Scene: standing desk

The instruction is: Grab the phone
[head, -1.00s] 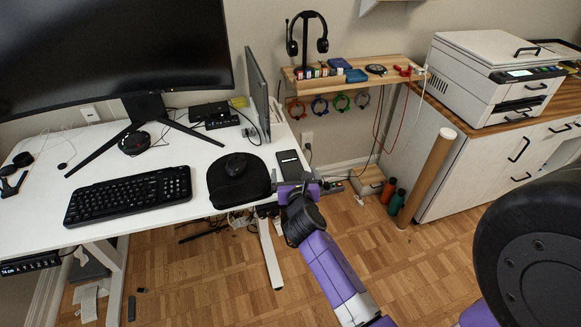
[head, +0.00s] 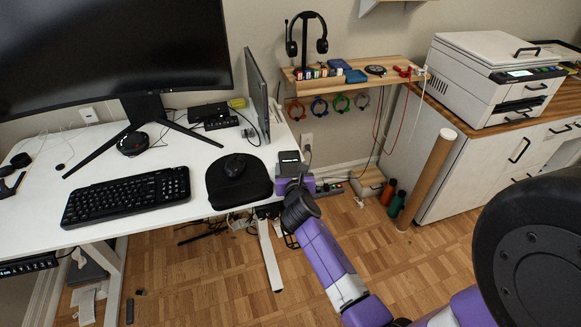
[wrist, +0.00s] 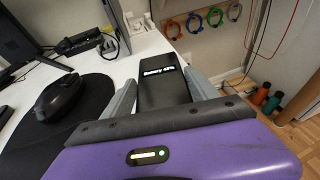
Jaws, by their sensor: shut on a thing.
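The phone (wrist: 163,86) is a dark slab with its screen lit at the top, showing a line of white text. It lies at the right edge of the white desk (head: 45,215), and its upper end also shows in the head view (head: 289,157). My purple gripper (wrist: 163,95) has its grey fingers on both sides of the phone, shut on it. The near end of the phone is hidden behind the gripper body. I cannot tell whether the phone is clear of the desk top.
A black mouse (head: 235,166) on a dark mat (head: 222,192) lies just left of the phone. A thin upright panel (head: 257,95) stands behind it. A keyboard (head: 128,195) is farther left. A shelf (head: 350,75) with a headset is on the wall behind. Floor is open right of the desk.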

